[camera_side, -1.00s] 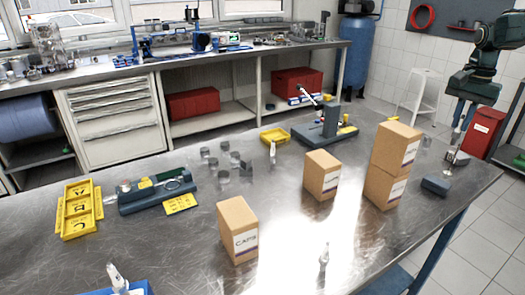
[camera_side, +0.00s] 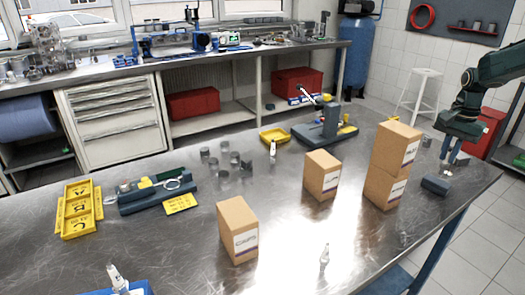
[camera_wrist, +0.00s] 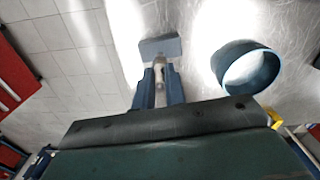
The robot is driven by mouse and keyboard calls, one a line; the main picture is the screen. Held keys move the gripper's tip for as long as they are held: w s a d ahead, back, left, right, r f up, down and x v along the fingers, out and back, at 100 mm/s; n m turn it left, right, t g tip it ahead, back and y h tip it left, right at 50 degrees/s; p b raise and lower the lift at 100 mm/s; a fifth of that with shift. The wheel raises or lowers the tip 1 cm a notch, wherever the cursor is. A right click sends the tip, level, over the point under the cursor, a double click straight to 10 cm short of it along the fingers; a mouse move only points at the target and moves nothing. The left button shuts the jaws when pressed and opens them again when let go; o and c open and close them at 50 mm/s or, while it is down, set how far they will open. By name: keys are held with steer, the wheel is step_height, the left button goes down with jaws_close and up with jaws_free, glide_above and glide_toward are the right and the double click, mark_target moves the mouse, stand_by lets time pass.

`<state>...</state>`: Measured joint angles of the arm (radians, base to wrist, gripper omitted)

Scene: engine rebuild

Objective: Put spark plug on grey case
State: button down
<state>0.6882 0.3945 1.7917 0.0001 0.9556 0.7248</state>
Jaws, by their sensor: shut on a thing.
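My gripper (camera_side: 448,163) is at the right end of the steel table, pointing down. Its fingers, also in the wrist view (camera_wrist: 160,92), are shut on a small whitish spark plug (camera_wrist: 160,68). The plug's tip shows below the fingers in the side view (camera_side: 446,172). The grey case (camera_side: 436,186) is a small dark block near the table's right edge. The held plug is just above it or at its far side; I cannot tell whether they touch. In the wrist view the case (camera_wrist: 160,48) lies directly beyond the plug's end.
Stacked cardboard boxes (camera_side: 392,165) stand close left of the gripper. Other plug-like pieces stand on the table (camera_side: 324,257) and (camera_side: 272,151). The table's right edge is near.

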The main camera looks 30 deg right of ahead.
steer(key=shift+f, duration=0.9)
steer(key=shift+f, duration=0.1)
steer(key=c, duration=1.5)
jaws_free()
steer(key=shift+o, duration=0.2)
step_height(320, 180, up, 12)
